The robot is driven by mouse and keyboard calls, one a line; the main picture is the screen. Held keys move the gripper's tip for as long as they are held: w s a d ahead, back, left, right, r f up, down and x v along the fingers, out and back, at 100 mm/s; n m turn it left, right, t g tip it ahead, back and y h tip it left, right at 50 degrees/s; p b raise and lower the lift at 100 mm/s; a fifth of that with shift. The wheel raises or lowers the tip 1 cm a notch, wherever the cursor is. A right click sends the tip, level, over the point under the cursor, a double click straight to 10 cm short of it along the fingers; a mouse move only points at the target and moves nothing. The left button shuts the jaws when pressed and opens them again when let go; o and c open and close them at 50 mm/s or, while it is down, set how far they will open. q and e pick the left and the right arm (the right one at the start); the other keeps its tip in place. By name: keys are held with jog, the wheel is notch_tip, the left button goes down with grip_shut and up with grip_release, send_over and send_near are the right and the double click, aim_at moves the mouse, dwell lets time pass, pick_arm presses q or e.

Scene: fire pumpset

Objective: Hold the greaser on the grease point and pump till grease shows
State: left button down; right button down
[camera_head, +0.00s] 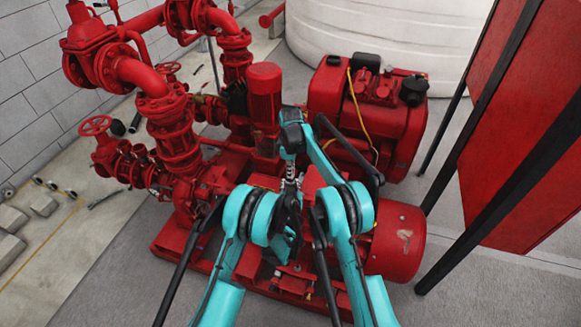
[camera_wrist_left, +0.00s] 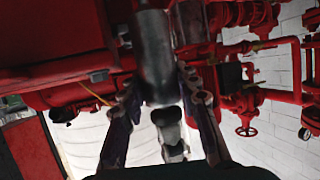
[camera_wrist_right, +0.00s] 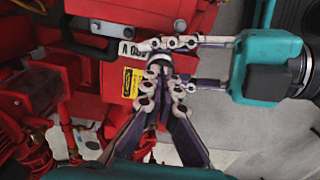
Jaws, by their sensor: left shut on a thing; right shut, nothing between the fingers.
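The greaser (camera_wrist_left: 155,60) is a dark grey cylinder in the left wrist view. My left gripper (camera_wrist_left: 160,92) is shut around it, with a finger on each side; a pale metal part shows below. The left gripper also shows in the right wrist view (camera_wrist_right: 178,43), reaching in from the right. My right gripper (camera_wrist_right: 160,68) is shut and empty in that view, its tips close by the left fingers; I cannot tell whether they touch. In the head view, pale fingers (camera_head: 290,183) show above the pumpset base, largely covered by my arms. I cannot make out the grease point or any grease.
The red pumpset has an upright motor (camera_head: 264,95), an engine block (camera_head: 365,115) and piping with valves (camera_head: 170,115) around my arms. A yellow warning label (camera_wrist_right: 131,82) is near the right fingers. A red panel (camera_head: 520,130) on black posts stands right. A white tank (camera_head: 390,35) is behind.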

notch_tip(320, 180, up, 14)
dwell(0.6)
dwell(0.8)
jog(key=shift+r, duration=1.5)
jog(key=shift+f, duration=0.1)
notch_tip(320, 180, down, 14)
jog(key=shift+r, duration=0.1)
jog(key=shift+f, duration=1.55)
